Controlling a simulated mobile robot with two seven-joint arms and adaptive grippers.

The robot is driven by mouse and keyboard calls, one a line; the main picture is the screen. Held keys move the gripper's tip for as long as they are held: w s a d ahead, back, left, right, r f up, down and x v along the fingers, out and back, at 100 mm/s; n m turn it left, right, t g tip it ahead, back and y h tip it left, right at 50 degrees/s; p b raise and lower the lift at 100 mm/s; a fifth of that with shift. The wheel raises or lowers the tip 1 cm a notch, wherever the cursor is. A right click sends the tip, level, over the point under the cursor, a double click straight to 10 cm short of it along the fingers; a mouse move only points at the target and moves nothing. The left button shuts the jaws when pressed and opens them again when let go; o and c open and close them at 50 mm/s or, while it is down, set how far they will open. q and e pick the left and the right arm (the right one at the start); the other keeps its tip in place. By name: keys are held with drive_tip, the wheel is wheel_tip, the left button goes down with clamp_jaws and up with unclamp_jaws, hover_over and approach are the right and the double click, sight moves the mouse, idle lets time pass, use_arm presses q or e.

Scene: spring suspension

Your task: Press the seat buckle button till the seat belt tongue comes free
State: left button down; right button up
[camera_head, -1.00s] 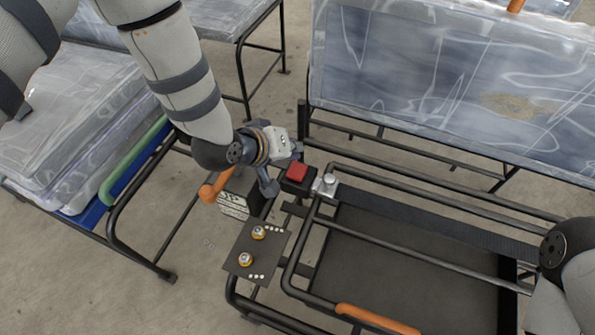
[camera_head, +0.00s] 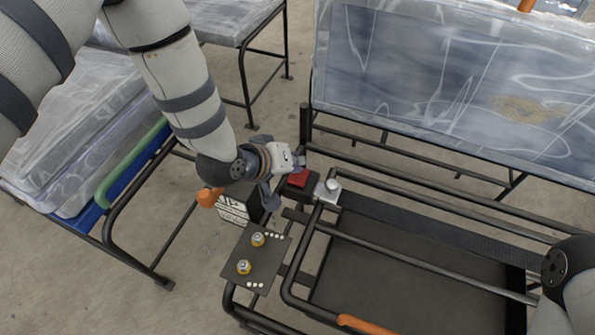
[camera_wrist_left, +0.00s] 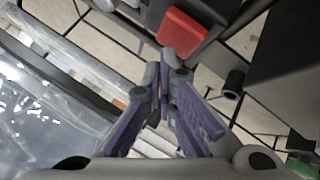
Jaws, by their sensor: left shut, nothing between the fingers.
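I cannot tell how deep the tongue sits. My left gripper (camera_head: 297,166) is shut and empty, with its tips at the far edge of the button. In the left wrist view the shut fingertips (camera_wrist_left: 166,66) are close to the red button (camera_wrist_left: 183,32); contact is unclear. My right gripper is out of view.
A dark panel with two brass-coloured knobs (camera_head: 244,267) stands in front of the buckle. Black seat-frame tubes (camera_head: 430,260) surround the belt. A plastic-covered backrest (camera_head: 440,90) stands behind. Plastic-wrapped cushions (camera_head: 70,140) are at left. Part of my right arm is at the right edge.

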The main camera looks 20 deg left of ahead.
sight(295, 174)
use_arm(q)
drive_tip(key=shift+f, duration=0.1)
idle(0.5)
drive_tip(key=shift+f, duration=0.35)
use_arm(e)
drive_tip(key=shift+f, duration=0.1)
use_arm(q)
drive_tip(key=shift+s+f+b, duration=0.1)
drive_tip(key=shift+f+b, duration=0.3)
drive_tip(key=shift+f, duration=0.45)
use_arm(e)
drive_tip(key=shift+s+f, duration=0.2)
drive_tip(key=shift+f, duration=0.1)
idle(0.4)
use_arm(q)
drive_tip(key=shift+r+p, duration=1.05)
drive_tip(key=shift+r, duration=0.1)
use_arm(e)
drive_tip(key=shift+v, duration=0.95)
use_arm(q)
drive_tip(key=shift+r, duration=0.1)
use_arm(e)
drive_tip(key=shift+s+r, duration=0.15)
use_arm(q)
wheel_tip(295, 174, up, 6)
drive_tip(key=p, duration=0.5)
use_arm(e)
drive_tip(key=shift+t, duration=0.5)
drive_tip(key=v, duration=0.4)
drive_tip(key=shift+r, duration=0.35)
